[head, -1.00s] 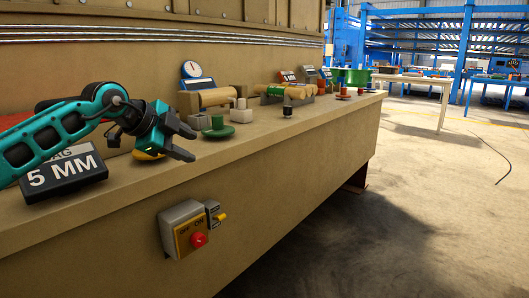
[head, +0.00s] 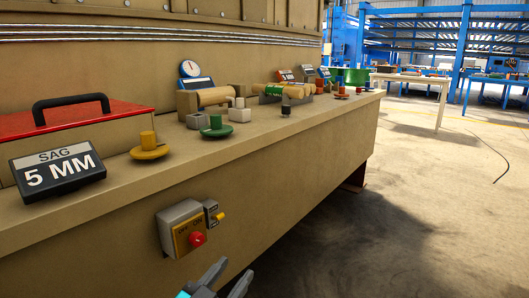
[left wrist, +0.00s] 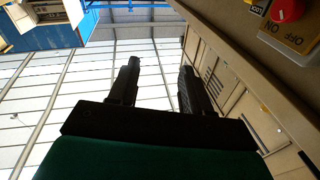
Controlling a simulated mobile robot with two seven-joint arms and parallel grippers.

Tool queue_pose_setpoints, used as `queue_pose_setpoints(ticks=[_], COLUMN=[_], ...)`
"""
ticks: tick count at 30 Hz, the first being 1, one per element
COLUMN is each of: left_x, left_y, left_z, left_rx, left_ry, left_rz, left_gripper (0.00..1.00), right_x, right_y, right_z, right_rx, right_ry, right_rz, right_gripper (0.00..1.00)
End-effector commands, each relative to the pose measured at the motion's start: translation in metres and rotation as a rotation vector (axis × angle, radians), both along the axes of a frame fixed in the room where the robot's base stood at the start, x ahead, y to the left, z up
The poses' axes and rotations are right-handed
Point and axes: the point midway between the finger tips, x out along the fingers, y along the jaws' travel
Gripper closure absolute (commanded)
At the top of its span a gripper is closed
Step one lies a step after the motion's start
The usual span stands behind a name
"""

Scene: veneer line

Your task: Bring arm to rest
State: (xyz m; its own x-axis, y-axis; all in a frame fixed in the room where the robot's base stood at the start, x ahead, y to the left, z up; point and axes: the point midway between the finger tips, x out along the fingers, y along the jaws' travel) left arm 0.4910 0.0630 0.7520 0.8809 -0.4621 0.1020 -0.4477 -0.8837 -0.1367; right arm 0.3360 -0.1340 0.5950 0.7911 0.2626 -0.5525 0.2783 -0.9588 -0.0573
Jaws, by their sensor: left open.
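My left gripper (head: 226,281) shows at the bottom edge of the head view, low in front of the bench and below the switch box. Its two fingers are apart with nothing between them. In the left wrist view the same gripper (left wrist: 158,85) has both dark fingers spread, with only the building's background between them. The rest of my left arm is out of the head view. My right gripper is in neither view.
The bench (head: 225,170) holds a "SAG 5 MM" sign (head: 58,172), a red-lidded toolbox (head: 75,118), a yellow knobbed disc (head: 149,150) and a green one (head: 216,129). A switch box (head: 185,230) juts from its front.

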Motion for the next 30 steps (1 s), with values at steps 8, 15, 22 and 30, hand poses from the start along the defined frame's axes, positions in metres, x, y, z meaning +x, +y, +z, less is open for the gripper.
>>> queue_pose_setpoints(ticks=[8,15,22,30], left_x=[-0.081,-0.156,-0.158,-0.165], left_y=[0.05,0.072,0.081,0.096], left_z=[-0.105,-0.158,-0.116,-0.062], left_rx=[0.024,0.074,0.091,0.11], left_ry=[0.435,0.718,0.716,0.714], left_rz=[0.189,0.211,0.231,0.266], left_gripper=[0.52,0.52,0.52,0.52], right_x=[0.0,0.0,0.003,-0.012], right_y=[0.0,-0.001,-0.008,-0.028], right_z=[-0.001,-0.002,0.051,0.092], right_rx=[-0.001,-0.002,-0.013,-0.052], right_ry=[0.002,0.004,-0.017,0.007], right_rz=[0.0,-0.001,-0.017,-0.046], right_gripper=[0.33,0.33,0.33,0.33])
